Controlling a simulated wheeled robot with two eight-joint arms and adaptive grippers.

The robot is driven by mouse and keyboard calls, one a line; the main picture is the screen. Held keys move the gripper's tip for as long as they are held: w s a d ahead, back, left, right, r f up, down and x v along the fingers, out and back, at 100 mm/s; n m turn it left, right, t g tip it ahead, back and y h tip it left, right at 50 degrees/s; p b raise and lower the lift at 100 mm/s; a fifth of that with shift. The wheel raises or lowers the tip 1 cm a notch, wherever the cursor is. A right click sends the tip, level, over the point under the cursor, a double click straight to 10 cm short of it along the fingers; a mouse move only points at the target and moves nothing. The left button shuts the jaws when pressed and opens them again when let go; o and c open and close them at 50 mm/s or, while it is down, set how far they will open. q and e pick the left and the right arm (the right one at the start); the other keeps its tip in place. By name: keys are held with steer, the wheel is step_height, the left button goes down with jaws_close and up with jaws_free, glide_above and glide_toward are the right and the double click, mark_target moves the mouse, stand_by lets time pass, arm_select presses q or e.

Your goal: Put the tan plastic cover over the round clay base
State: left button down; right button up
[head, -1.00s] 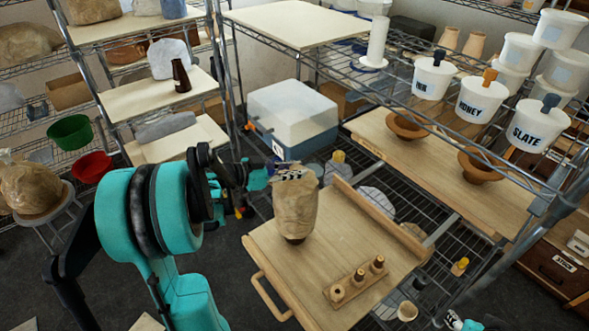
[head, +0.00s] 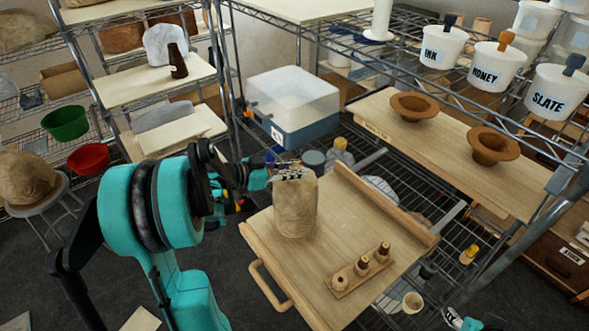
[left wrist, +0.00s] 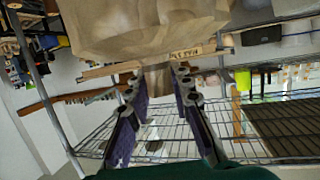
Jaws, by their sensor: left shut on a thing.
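The tan plastic cover (head: 295,208) stands upright on the wooden board near its back left part. Its lower edge appears to reach the board. My left gripper (head: 292,174) is at the cover's top and shut on it; in the left wrist view the cover (left wrist: 135,28) fills the top, with tan material between the fingers (left wrist: 157,72). The round clay base cannot be seen; whatever is under the cover is hidden. A small teal and white part of my right gripper (head: 458,319) shows at the bottom edge, too little to tell its jaws.
The wooden board (head: 345,225) has a handle at its front left and a peg block (head: 360,270) to the right of the cover. A clear-lidded box (head: 292,105) stands behind. Brown bowls (head: 492,147) and labelled tubs (head: 497,68) are on the right shelves. The board's middle is bare.

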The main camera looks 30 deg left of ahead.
arm_select(q)
steer(key=shift+f+b, duration=0.4)
steer(key=shift+f, duration=0.1)
stand_by(0.3)
steer(key=c, duration=1.3)
jaws_free()
steer(key=v, duration=1.2)
steer(key=d+f+n+g+y, duration=0.2)
steer(key=d+f+n+g, duration=0.15)
steer(key=d, duration=0.95)
steer(key=s+d+f+n+g+y, duration=0.25)
steer(key=s+d+y, duration=0.35)
steer(key=s+d, duration=0.3)
steer(key=shift+n+t, duration=0.4)
steer(key=shift+t, duration=0.1)
step_height(320, 180, down, 9)
steer(key=b, duration=0.9)
steer(key=shift+f, duration=0.1)
